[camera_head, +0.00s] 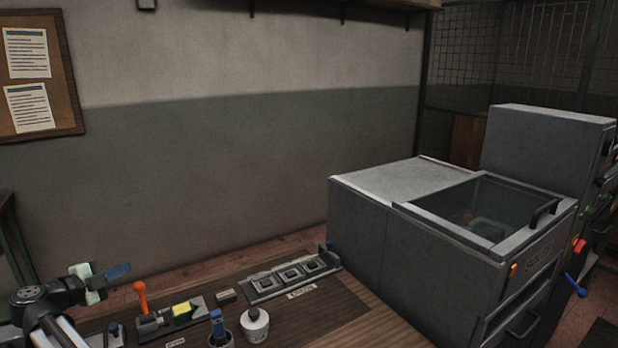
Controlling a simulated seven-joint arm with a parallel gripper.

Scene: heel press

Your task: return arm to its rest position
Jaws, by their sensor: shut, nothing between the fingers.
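My gripper (116,272) is at the lower left, over the left end of the wooden bench (345,322). It points to the right, with its dark blue fingers together and nothing seen between them. My arm comes in from the lower left corner. The gripper is apart from the orange-handled lever device (141,300), which stands just to its right. The bottom of the picture cuts off part of my arm.
A yellow block (182,313) sits by the lever. A white round container (255,325), a cup with a blue-topped item (217,328) and a dark slotted tray (292,280) stand farther right. A large grey machine (360,235) with a clear lid fills the right side.

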